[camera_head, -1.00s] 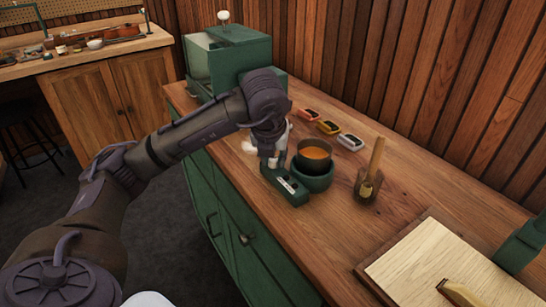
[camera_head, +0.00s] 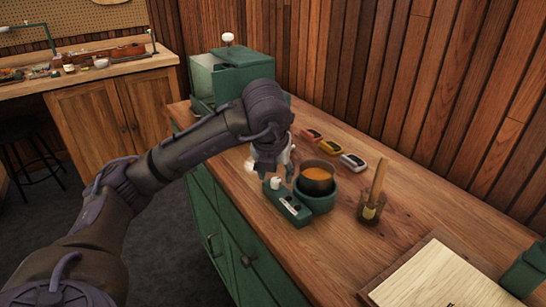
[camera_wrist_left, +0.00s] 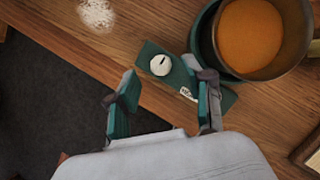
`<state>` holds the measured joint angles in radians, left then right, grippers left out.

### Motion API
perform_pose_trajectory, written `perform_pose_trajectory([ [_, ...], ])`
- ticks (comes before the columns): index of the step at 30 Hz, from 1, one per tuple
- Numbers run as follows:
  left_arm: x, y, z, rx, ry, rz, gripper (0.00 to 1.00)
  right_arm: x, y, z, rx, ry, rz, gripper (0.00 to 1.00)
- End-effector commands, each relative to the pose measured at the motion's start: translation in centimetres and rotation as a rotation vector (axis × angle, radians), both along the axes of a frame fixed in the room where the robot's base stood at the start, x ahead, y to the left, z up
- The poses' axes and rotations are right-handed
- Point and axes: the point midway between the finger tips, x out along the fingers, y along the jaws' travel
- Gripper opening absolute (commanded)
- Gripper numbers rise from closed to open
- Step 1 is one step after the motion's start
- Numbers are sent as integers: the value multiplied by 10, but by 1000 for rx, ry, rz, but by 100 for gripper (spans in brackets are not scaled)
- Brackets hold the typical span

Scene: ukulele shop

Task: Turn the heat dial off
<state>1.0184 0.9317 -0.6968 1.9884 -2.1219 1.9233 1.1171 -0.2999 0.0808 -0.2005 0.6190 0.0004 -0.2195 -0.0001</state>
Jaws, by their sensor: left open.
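The heat dial is a white round knob (camera_head: 275,183) with a dark pointer line, on top of a low green control box (camera_head: 291,208). In the left wrist view the knob (camera_wrist_left: 160,65) lies just beyond and between my fingertips, with its line tilted. My left gripper (camera_head: 274,164) points down above the knob end of the box. In the wrist view its two teal-padded fingers (camera_wrist_left: 167,87) are spread with nothing between them. The green heater joins the box and holds a dark pot (camera_head: 317,178) of orange liquid. My right gripper is out of view.
The pot stands close beside the dial. A jar with a wooden brush (camera_head: 371,205) is to its right, and small coloured trays (camera_head: 330,147) lie behind. A green cabinet-like box (camera_head: 240,75) stands at the back left. A pale board (camera_head: 430,285) lies front right.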

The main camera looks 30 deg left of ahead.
Motion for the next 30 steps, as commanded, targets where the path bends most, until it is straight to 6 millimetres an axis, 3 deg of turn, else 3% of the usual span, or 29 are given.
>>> perform_pose_trajectory([
  [6, -16, -7, 48, 3, -8, -1, 51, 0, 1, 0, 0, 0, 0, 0],
  [12, -26, -11, 73, 2, -7, -1, 51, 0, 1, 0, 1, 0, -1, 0],
  [19, -32, -14, 85, 1, -2, -1, 51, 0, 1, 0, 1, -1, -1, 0],
  [30, -33, -14, 86, 0, 0, 0, 51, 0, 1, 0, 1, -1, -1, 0],
])
